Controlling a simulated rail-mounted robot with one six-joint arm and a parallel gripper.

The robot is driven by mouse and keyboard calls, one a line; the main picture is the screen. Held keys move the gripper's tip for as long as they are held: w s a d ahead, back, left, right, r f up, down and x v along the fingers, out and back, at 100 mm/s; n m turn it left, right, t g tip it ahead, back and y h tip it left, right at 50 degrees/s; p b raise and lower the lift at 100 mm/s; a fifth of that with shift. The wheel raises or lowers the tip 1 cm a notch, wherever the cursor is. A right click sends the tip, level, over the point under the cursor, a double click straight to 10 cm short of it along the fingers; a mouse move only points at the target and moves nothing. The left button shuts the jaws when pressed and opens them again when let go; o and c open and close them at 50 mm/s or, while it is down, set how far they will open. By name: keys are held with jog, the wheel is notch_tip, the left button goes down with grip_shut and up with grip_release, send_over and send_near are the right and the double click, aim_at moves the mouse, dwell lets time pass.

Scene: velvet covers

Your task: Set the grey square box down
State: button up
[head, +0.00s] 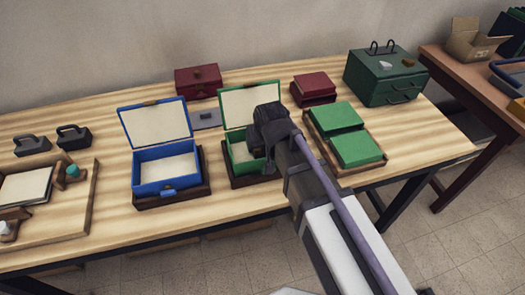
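My gripper (268,128) is at the open green box (262,172), in front of its raised lid and over its right side. The arm and wrist hide the fingertips, so I cannot tell if it is open or shut, or whether it holds anything. No grey square box shows clearly. A flat grey thing (205,118) with a small dark spot lies on the table behind the green box, partly hidden by its lid; I cannot tell if it is a box. The green box has a pale lining and stands on a dark wooden base.
An open blue box (165,172) stands left of the green box. A tray (349,172) with two green covers lies right. Red boxes (198,80) and a dark green chest (387,85) stand at the back. A wooden tray (66,222) is at the left.

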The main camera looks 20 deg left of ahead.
jog(key=shift+f, duration=0.25)
jog(key=o, duration=1)
jog(key=shift+r, duration=0.1)
jog(key=shift+r+p, duration=0.3)
jog(key=shift+p, duration=0.1)
jog(key=p+v, duration=1)
jog(key=v, duration=0.1)
jog(key=shift+s+d+r+p, duration=0.1)
jog(key=shift+s+r+p, duration=0.05)
jog(key=shift+r+p, duration=0.25)
